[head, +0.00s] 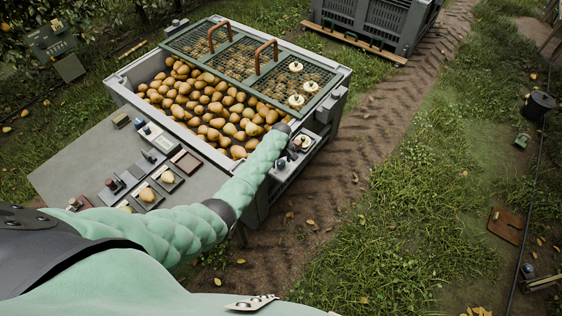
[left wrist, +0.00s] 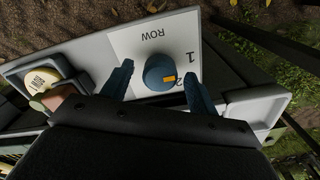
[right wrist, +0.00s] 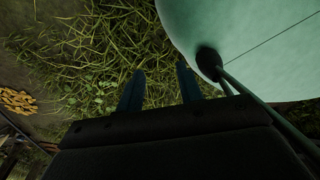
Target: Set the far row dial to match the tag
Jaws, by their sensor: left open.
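The ROW dial (left wrist: 158,72) is a round blue knob with an orange mark, on a white plate. The mark faces right, towards a partly hidden figure that looks like a 2; a 1 shows above it. My left gripper (left wrist: 159,88) is open with its fingers on either side of the knob, apparently not touching it. In the head view my left gripper (head: 289,160) is at the right end of the pear bin and hides the dial. A cream round tag (left wrist: 42,80) lies left of the dial; its print is too small to read. My right gripper (right wrist: 160,88) is open and empty over grass.
The pear bin (head: 122,84) has a green mesh lid (head: 236,59) with two brown handles and several cream round tags. A grey worktop (head: 80,153) with small parts and pears lies in front. Grass and a dirt track are at the right.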

